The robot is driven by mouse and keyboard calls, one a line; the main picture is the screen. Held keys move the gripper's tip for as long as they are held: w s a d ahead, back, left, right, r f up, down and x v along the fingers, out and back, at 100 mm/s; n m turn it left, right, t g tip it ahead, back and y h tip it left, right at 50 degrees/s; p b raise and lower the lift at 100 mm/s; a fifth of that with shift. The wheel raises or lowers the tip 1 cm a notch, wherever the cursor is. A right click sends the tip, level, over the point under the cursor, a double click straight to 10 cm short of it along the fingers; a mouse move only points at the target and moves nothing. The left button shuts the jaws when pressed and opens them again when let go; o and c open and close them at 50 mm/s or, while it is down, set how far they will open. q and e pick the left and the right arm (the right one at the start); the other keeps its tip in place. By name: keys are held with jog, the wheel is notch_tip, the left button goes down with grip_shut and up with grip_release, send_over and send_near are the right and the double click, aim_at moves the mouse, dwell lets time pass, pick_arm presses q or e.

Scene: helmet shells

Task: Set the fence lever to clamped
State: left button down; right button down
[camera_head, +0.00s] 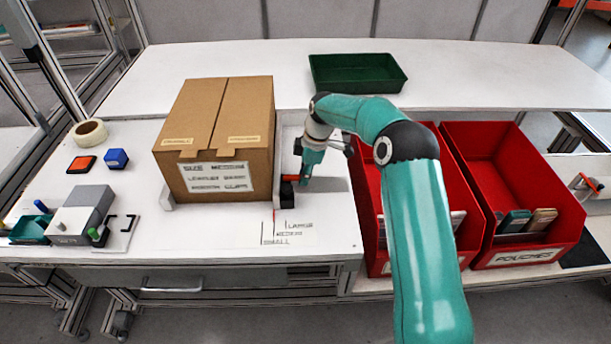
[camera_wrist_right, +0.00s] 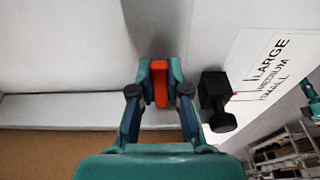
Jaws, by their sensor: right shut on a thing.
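The fence lever is a small orange-red handle (camera_wrist_right: 160,84), seen in the right wrist view between my fingertips. My right gripper (camera_wrist_right: 160,82) is shut on it. In the head view the right gripper (camera_head: 304,181) reaches down just right of the cardboard box (camera_head: 213,130), and a bit of the red lever (camera_head: 289,178) shows at its left. A black block with a round knob (camera_wrist_right: 215,98) sits beside the gripper in the wrist view. The grey fence (camera_head: 279,188) stands along the box's right side. My left gripper is not in view.
A printed size scale (camera_head: 285,230) reading large, medium and small lies in front of the fence. Red bins (camera_head: 518,190) stand at the right. A green tray (camera_head: 355,74) is at the back. Tape (camera_head: 90,132) and a grey device (camera_head: 75,220) are at the left.

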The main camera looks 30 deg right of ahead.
jog(key=c, duration=1.1)
grip_release()
jog(key=v, duration=1.2)
